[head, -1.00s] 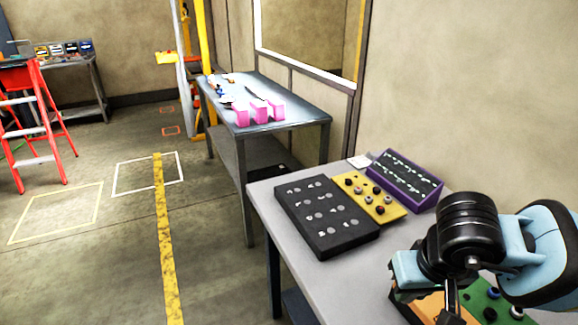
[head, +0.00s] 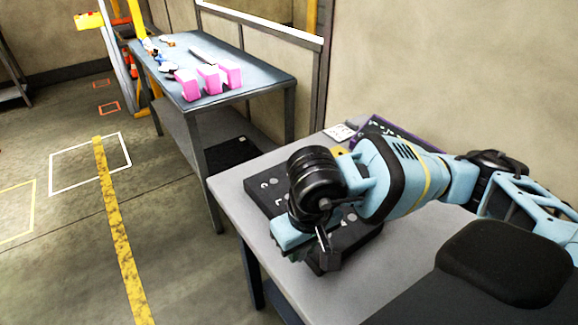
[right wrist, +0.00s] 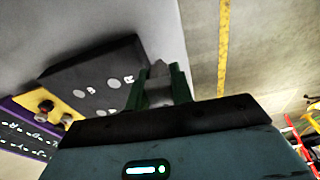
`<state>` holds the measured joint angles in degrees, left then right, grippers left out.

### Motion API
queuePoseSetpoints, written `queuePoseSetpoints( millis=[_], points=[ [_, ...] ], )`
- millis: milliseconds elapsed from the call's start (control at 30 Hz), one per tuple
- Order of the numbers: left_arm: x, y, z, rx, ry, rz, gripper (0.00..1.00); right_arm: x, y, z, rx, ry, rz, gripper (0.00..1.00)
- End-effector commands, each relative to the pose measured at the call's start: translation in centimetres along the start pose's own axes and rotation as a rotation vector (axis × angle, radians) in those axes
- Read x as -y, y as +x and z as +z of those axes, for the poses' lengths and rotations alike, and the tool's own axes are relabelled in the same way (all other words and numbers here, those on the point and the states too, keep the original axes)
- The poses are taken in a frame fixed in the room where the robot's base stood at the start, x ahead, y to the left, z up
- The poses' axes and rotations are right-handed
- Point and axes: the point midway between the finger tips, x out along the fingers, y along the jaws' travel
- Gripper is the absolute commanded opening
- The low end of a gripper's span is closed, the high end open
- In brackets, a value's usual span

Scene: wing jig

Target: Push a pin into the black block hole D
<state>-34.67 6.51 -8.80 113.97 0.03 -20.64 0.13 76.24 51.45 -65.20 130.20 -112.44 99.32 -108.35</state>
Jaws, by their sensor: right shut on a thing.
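The black block (head: 262,195) lies on the near grey table, with white letters and round grey spots on its top. My right arm hides much of it in the head view. It also shows in the right wrist view (right wrist: 75,75), where a few letters are visible; I cannot make out hole D. My right gripper (head: 322,255) is over the block's near edge. In the right wrist view its green fingers (right wrist: 159,92) are shut on a grey pin (right wrist: 158,72) with a tapered tip. I cannot tell whether the pin touches the block. My left gripper is out of view.
A yellow board (right wrist: 52,105) with dark pegs and a purple box (right wrist: 22,133) lie beside the block. A white card (head: 339,132) is at the table's back. A second table (head: 250,85) with pink blocks (head: 208,78) stands behind.

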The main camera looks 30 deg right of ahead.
Motion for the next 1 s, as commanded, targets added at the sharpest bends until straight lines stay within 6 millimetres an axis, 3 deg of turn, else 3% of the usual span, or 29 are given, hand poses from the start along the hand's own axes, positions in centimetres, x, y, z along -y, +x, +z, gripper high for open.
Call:
queuePoseSetpoints(
  millis=[167, 300, 500, 700, 1000],
  points=[
    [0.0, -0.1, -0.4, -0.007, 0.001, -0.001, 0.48, -1.3, -0.8, -2.7, 0.004, 0.012, 0.018, 0.00],
    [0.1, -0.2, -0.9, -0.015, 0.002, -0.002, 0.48, -3.7, -2.3, -6.3, 0.031, 0.020, 0.034, 0.00],
    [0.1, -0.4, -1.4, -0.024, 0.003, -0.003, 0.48, -6.8, -4.3, -9.9, 0.086, 0.022, 0.019, 0.00],
    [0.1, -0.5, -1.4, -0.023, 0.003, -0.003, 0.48, -8.2, -5.1, -11.2, 0.116, 0.015, 0.000, 0.00],
    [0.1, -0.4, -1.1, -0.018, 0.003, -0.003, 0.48, -8.3, -4.9, -11.2, 0.119, 0.013, -0.002, 0.00]
  ],
)
